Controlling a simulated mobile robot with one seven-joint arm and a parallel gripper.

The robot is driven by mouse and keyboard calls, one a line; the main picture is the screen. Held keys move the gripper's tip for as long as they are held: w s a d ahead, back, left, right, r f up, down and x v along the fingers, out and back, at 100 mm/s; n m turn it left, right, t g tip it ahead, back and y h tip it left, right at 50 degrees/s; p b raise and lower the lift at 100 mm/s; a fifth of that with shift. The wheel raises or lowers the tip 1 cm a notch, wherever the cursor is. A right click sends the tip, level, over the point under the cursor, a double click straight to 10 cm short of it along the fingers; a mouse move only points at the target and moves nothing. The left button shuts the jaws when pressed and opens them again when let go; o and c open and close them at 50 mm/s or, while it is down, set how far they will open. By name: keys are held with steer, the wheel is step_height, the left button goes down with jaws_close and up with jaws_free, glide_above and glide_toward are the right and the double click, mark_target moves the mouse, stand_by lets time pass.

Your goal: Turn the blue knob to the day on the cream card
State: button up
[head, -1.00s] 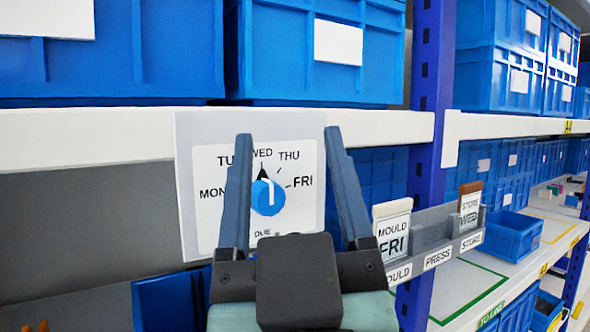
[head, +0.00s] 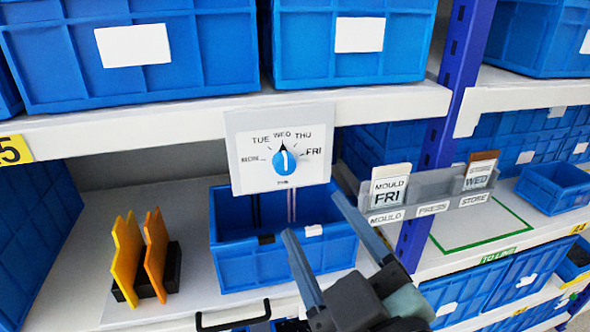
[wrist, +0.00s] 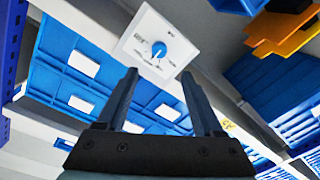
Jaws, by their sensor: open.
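The blue knob (head: 284,161) sits on a white dial plate (head: 243,126) fixed under the shelf edge. Its white line and a black pointer point up towards WED. TUE, THU and FRI are readable around it; the left label is blurred. The cream card (head: 391,186) reads MOULD FRI and stands in the left slot of a grey rack. My gripper (head: 313,216) is open and empty, below and right of the knob in the head view, apart from it. The wrist view shows the knob (wrist: 158,50) beyond my open fingers.
A brown-topped card (head: 479,174) reading STORE WED stands in the rack's right slot (head: 474,199). A blue bin (head: 232,262) lies below the dial. Orange upright pieces (head: 155,252) stand at the left. Large blue bins (head: 150,75) fill the upper shelf.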

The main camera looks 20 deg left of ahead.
mark_target(286, 167)
steer(key=p+x, duration=0.3)
steer(key=x, duration=0.7)
steer(key=shift+w+a+r, duration=0.1)
steer(key=shift+w+r, duration=0.05)
steer(key=shift+w, duration=0.1)
steer(key=shift+w+a, duration=0.3)
steer(key=shift+w, duration=0.1)
jaws_close()
